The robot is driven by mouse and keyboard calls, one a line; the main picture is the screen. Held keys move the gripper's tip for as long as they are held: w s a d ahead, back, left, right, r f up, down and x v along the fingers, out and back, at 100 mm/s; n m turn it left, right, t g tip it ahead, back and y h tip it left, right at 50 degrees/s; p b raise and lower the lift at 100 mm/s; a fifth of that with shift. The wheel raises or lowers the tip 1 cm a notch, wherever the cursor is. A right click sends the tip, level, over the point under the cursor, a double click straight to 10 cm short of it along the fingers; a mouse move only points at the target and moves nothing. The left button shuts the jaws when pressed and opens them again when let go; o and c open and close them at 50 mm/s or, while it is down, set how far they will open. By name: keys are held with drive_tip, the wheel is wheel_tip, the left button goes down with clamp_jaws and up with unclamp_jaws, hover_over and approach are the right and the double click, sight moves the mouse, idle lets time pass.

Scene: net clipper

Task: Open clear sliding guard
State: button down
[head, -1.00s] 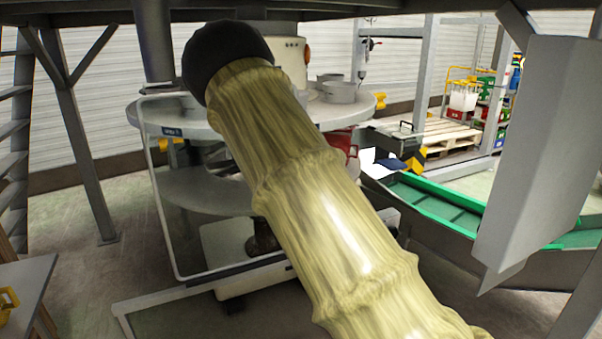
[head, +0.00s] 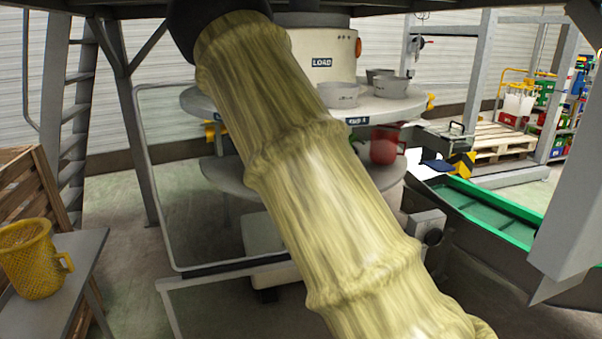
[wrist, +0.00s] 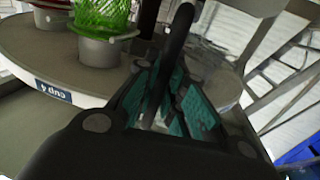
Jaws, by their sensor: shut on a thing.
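The clear guard (head: 156,180) shows in the head view as a thin light metal frame with a see-through pane, upright in front of the round table's left side. My sleeved arm covers its right part. My gripper is hidden behind the arm in the head view. In the wrist view my gripper (wrist: 168,108), with teal pads, is shut on a dark upright bar (wrist: 178,45) that looks like the guard's handle. The exact contact is hard to make out.
A bench (head: 85,255) with a yellow basket (head: 35,260) stands at left. A green-lined conveyor (head: 490,210) is at right. A grey panel hangs at far right.

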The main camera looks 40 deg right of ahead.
drive_tip(key=c, duration=1.5)
unclamp_jaws()
drive_tip(key=shift+a, duration=0.1)
drive_tip(key=v, duration=1.2)
drive_tip(key=shift+f, duration=0.1)
